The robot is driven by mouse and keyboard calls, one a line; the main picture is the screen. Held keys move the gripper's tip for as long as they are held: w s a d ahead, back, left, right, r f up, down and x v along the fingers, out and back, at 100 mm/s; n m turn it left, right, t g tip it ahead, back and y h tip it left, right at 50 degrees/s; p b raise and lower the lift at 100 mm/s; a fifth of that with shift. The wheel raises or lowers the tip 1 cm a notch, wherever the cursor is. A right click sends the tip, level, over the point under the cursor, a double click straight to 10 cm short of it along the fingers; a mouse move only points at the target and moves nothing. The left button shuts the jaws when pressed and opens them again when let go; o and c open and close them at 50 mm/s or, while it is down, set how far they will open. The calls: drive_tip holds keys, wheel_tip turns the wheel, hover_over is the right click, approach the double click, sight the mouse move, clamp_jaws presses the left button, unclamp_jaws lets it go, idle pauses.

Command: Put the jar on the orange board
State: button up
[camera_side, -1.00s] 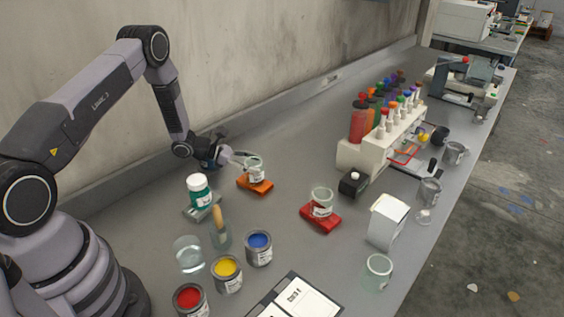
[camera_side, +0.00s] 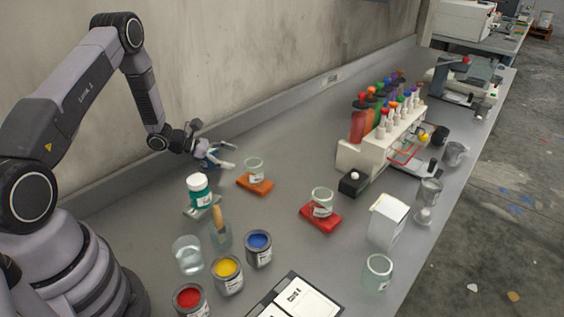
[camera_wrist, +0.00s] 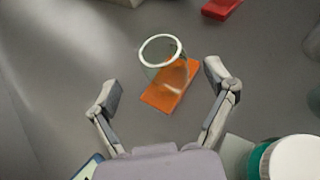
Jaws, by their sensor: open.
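A clear glass jar (camera_side: 254,168) with a pale label stands upright on the orange board (camera_side: 265,187). In the wrist view the jar (camera_wrist: 166,62) and the orange board (camera_wrist: 160,100) lie ahead of and between my fingers, with the jar toward the far part of the board. My gripper (camera_side: 232,157) is open and empty, to the left of the jar and apart from it. In the wrist view both fingers of my gripper (camera_wrist: 163,87) are spread wide with nothing between the pads.
A green-labelled bottle with a white cap (camera_side: 199,190) stands in front of my gripper. Another glass jar (camera_side: 321,200) is on a red board (camera_side: 320,219) to the right. Open paint cans (camera_side: 258,248) stand nearer the front. Bare bench lies behind the orange board.

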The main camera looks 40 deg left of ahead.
drive_tip(key=v, duration=0.5)
drive_tip(key=s+d+r+m+g, duration=0.4)
drive_tip(key=d+r+m, duration=0.25)
drive_tip(key=r, duration=0.35)
drive_tip(key=s+d+r+m+g, duration=0.35)
drive_tip(key=d+r+m, duration=0.3)
drive_tip(key=r, duration=0.35)
drive_tip(key=s+r+m+t+y, duration=0.2)
drive_tip(key=s+r+m+y, duration=0.2)
drive_tip(key=s+m, duration=0.3)
drive_tip(key=s+r+m+t+y, duration=0.1)
drive_tip(key=s+r+m+y, duration=0.4)
drive_tip(key=s, duration=0.8)
drive_tip(key=shift+d+r+m+t, duration=0.2)
drive_tip(key=shift+r+m+t, duration=0.15)
drive_tip(key=shift+r+m, duration=0.55)
